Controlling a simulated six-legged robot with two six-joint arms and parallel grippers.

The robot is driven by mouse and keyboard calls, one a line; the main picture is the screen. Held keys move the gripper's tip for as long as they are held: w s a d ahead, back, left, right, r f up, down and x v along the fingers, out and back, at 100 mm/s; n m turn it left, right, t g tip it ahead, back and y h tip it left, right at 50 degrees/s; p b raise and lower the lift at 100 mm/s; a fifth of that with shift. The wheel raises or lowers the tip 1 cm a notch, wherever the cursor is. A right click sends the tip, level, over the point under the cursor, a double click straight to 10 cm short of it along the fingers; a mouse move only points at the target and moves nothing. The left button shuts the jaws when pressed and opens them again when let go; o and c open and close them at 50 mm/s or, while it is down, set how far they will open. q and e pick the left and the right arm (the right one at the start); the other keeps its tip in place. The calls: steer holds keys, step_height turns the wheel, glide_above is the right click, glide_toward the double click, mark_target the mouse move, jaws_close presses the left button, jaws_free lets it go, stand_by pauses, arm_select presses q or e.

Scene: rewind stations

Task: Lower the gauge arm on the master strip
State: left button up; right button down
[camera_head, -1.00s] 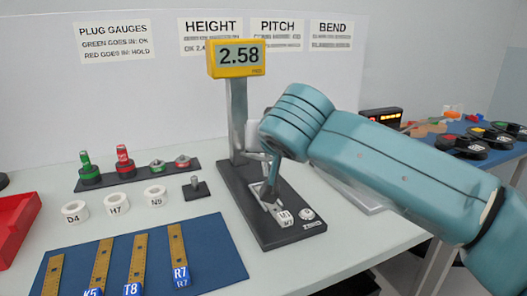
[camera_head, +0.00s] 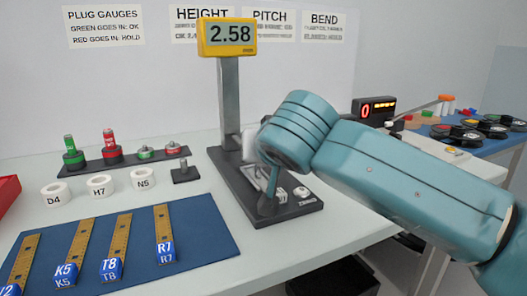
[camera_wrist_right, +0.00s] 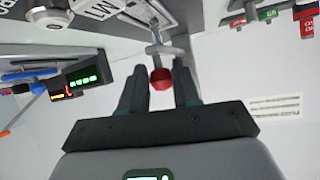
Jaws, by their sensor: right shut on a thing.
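A pale strip piece (camera_head: 279,195), likely the master strip, lies on the base. It also shows in the right wrist view with a label marked M (camera_wrist_right: 98,9). My right gripper (camera_head: 267,209) is down at the gauge, its forearm hiding much of the gauge arm. In the right wrist view, my right gripper (camera_wrist_right: 158,74) is shut on a red knob (camera_wrist_right: 161,79) on a grey metal crosspiece, apparently the gauge arm's. My left gripper is not in view.
A blue mat (camera_head: 207,237) with labelled strips lies at front left. White rings (camera_head: 101,186) and a rack (camera_head: 96,165) of red and green plug gauges stand behind it. A red-lit counter (camera_head: 374,109) is at the right, before another table with dark reels.

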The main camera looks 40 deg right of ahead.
steer(key=shift+f, duration=0.5)
steer(key=c, duration=0.8)
jaws_free()
steer(key=shift+d, duration=0.1)
steer(key=shift+r, duration=0.15)
steer(key=shift+r, duration=0.15)
